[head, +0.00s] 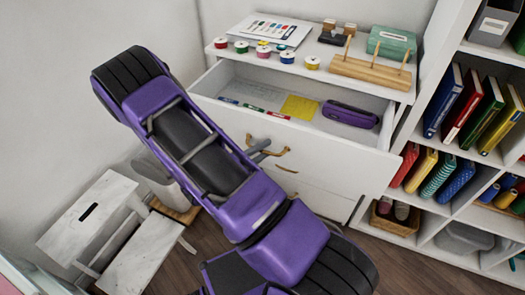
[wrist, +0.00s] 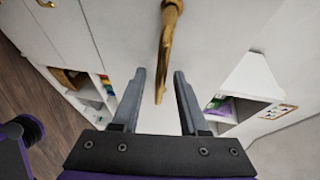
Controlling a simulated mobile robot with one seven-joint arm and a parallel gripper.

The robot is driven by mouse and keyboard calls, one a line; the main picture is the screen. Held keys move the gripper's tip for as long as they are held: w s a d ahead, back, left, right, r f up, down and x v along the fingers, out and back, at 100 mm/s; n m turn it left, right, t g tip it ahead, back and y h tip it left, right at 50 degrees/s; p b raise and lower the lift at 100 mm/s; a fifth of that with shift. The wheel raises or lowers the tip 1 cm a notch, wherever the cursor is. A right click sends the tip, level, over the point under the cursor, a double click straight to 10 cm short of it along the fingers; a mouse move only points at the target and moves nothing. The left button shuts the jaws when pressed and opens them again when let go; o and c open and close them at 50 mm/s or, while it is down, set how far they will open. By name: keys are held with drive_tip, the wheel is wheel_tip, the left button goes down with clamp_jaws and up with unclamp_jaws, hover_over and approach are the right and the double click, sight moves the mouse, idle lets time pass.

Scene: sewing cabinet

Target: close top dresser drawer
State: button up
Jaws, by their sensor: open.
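The top dresser drawer (head: 345,153) is white and stands pulled out in the head view. Several pens, a yellow note (head: 299,108) and a purple case (head: 349,114) lie in it. Its brass handle (head: 275,152) is on the front, partly hidden by my arm. My gripper (head: 266,149) is at the handle, its body mostly hidden behind my purple arm. In the wrist view, my gripper (wrist: 160,76) is open, and a brass handle (wrist: 168,38) shows between the two grey fingers. I cannot tell whether a finger touches it.
The dresser top (head: 290,66) holds colored spools, a paper and a wooden rack. Lower drawers (head: 310,190) look shut. A bookshelf (head: 472,150) stands close on the right. A white step stool (head: 100,215) is at the left. Some wooden floor (head: 390,265) is clear in front.

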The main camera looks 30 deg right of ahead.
drive_tip(key=shift+c, duration=0.2)
clamp_jaws()
idle(1.1)
